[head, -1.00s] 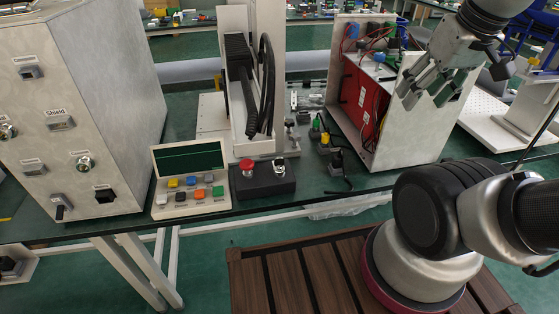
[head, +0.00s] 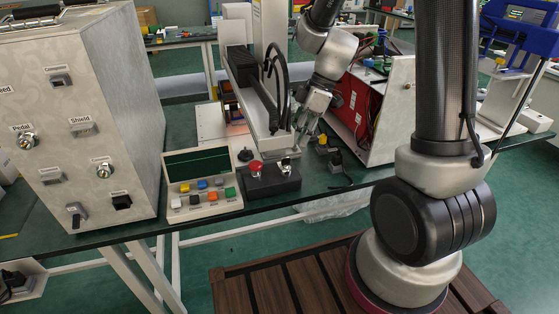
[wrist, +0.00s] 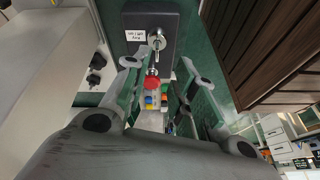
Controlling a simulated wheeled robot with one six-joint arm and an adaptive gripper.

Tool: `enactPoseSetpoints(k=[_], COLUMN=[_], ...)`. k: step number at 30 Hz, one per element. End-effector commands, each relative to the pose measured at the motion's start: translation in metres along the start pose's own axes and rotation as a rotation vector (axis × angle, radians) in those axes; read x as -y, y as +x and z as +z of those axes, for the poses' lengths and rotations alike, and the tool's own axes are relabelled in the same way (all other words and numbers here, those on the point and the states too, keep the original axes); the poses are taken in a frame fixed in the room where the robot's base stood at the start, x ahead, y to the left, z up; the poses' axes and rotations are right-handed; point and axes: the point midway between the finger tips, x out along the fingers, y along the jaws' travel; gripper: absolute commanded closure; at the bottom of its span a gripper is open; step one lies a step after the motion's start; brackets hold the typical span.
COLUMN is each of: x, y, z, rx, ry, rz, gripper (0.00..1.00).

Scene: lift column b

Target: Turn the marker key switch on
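The key switch (head: 286,167) is a silver round switch with a key, on a dark control box (head: 272,182) beside a red mushroom button (head: 256,168). The wrist view shows the key switch (wrist: 157,39) near the top, with a small white label beside it and the red button (wrist: 151,83) below. My gripper (head: 304,132) is above and slightly behind the box, pointing down, apart from the key. In the wrist view my gripper's fingers (wrist: 166,68) are spread with nothing held between them; the key lies beyond their tips.
A button console (head: 203,184) stands left of the box. The grey cabinet (head: 80,130) further left carries other key switches. A tall machine column (head: 240,60) rises behind the box, and an open case with red inside (head: 350,105) stands right. The table edge runs in front.

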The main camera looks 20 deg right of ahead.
Motion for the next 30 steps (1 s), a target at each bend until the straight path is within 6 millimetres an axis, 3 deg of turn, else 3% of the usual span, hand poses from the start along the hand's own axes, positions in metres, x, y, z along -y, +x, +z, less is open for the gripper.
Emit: enactPoseSetpoints(k=[3, 7, 21, 30], x=[-0.002, -0.003, -0.003, -0.003], y=[0.001, 0.004, 0.071, 0.079], z=[-0.002, -0.002, -0.002, -0.002], rx=[-0.009, -0.006, -0.005, -0.005], ry=[-0.170, -0.259, -0.266, -0.267], rz=[0.014, 0.015, 0.012, 0.015], gripper=[0.73, 0.73, 0.73, 0.73])
